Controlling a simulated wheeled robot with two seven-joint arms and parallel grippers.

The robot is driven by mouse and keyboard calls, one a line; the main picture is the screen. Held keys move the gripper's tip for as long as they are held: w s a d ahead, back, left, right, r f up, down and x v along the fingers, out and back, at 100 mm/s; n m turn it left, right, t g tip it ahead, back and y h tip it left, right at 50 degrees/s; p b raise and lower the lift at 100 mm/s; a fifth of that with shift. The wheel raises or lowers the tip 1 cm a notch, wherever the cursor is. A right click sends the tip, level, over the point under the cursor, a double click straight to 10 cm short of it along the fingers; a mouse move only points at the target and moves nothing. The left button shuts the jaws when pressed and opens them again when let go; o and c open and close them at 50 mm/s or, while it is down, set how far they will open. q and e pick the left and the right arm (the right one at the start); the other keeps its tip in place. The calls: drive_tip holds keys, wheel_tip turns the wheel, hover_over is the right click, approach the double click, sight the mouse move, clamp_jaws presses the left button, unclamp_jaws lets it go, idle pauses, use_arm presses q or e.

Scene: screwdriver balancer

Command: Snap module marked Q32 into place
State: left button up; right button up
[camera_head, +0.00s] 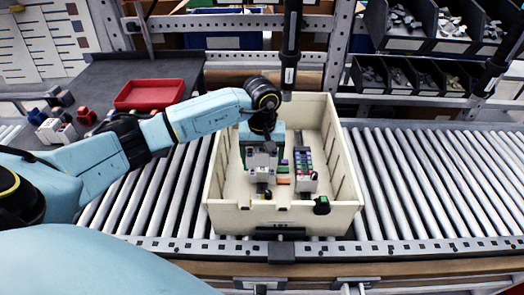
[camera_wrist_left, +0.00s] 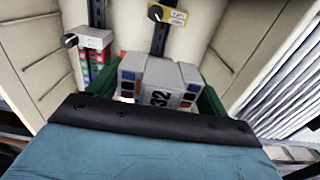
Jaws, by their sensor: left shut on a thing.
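My left gripper (camera_head: 263,148) reaches down into the cream bin (camera_head: 228,221) from above. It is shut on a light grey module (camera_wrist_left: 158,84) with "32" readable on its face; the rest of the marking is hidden. The grey module (camera_head: 262,165) also shows in the head view, below the gripper. Green parts flank it in the wrist view. A dark rail (camera_wrist_left: 160,42) runs away just beyond the module; I cannot tell whether the module touches it. My right gripper is not in view.
A row of modules (camera_head: 304,163) and small coloured blocks (camera_head: 283,175) stand right of the held module. A yellow-labelled part with a black knob (camera_wrist_left: 170,14) sits on the rail. A red tray (camera_head: 150,95) lies on the left table. Rollers flank the bin.

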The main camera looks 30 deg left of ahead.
use_arm(q)
wheel_tip(320, 180, down, 12)
drive_tip(key=b, duration=0.7)
drive_tip(key=shift+r, duration=0.25)
drive_tip(key=shift+f+b, duration=0.55)
drive_tip(key=shift+b, duration=0.1)
drive_tip(key=shift+f, duration=0.15)
drive_tip(key=shift+b, duration=0.3)
drive_tip(key=shift+f+b, duration=0.35)
drive_tip(key=shift+b, duration=0.1)
drive_tip(key=shift+f, duration=0.1)
